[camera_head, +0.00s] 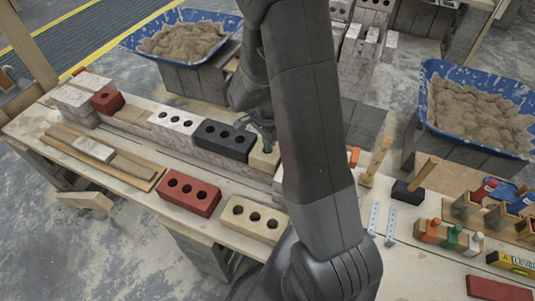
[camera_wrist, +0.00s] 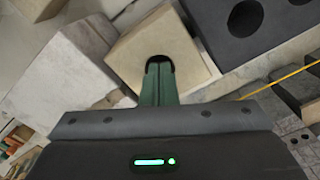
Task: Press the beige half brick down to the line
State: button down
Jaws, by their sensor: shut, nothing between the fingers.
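The beige half brick (camera_head: 262,163) sits in the top course of the low wall, at the right end of the dark grey brick (camera_head: 224,141). In the wrist view the beige half brick (camera_wrist: 185,42) shows one dark round hole in its top. My gripper (camera_wrist: 158,66) is shut and empty, its green fingertips over that hole; I cannot tell whether they touch the brick. In the head view my gripper (camera_head: 266,143) is just above the half brick, and my arm hides the wall to its right. A thin yellow line (camera_wrist: 285,78) runs beside the dark brick.
A white three-hole brick (camera_head: 173,124) continues the wall leftward. A red brick (camera_head: 188,194) and a beige brick (camera_head: 256,220) lie on the bench in front. Blue mortar tubs stand behind (camera_head: 185,38) and at right (camera_head: 475,108). A mallet (camera_head: 415,182) lies right of my arm.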

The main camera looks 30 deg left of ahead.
dwell(0.5)
jog(key=shift+r+p, duration=1.75)
jog(key=shift+r, duration=0.75)
jog(key=shift+d, duration=0.1)
